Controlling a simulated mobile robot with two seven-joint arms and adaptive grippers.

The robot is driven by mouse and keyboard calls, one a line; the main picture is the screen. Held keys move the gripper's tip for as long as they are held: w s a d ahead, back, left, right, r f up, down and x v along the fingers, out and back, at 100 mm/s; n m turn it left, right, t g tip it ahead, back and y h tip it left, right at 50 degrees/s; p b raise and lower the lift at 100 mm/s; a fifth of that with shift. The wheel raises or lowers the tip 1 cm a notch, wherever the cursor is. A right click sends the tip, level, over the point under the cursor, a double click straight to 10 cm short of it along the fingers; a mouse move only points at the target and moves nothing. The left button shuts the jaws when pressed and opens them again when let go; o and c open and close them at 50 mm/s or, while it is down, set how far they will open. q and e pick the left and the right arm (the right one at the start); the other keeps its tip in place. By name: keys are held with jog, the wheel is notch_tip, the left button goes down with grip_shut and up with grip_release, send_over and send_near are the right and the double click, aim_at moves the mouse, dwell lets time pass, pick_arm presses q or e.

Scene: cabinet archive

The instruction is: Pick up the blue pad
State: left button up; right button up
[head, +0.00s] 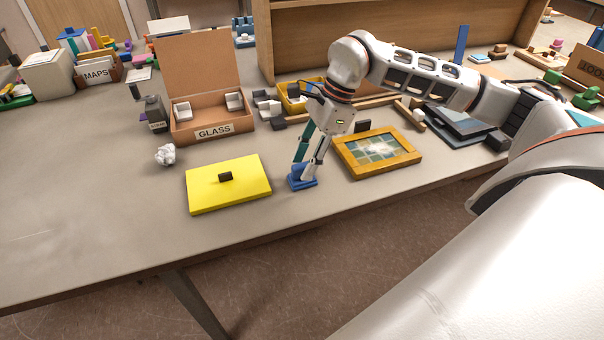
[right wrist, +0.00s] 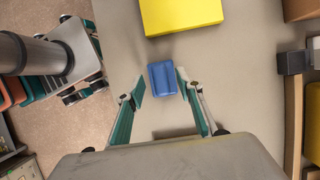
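The blue pad (head: 301,183) lies on the grey table near its front edge, between the yellow lidded slab and the wood-framed picture. In the right wrist view the blue pad (right wrist: 163,78) shows as a small rounded block between the two fingertips. My right gripper (head: 304,176) reaches down from above to the pad, fingers pointing down. In the right wrist view my right gripper (right wrist: 161,84) has its fingers apart, one on each side of the pad, with a narrow gap visible. My left gripper is not in view.
The yellow slab (head: 228,186) with a dark knob lies left of the pad. The framed picture (head: 376,153) lies close on the right. Behind are a GLASS box (head: 213,131), a yellow bin (head: 293,97) and crumpled paper (head: 166,155). The table's left front is clear.

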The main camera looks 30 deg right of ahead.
aim_at(302, 164)
jog(key=shift+x, duration=0.95)
grip_shut()
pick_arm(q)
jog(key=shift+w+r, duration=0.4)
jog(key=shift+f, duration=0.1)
pick_arm(e)
jog(key=shift+w+r, duration=0.1)
jog(key=shift+r, duration=0.35)
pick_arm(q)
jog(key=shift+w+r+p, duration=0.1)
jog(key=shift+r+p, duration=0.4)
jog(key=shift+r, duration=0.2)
pick_arm(e)
notch_tip(302, 164, up, 19)
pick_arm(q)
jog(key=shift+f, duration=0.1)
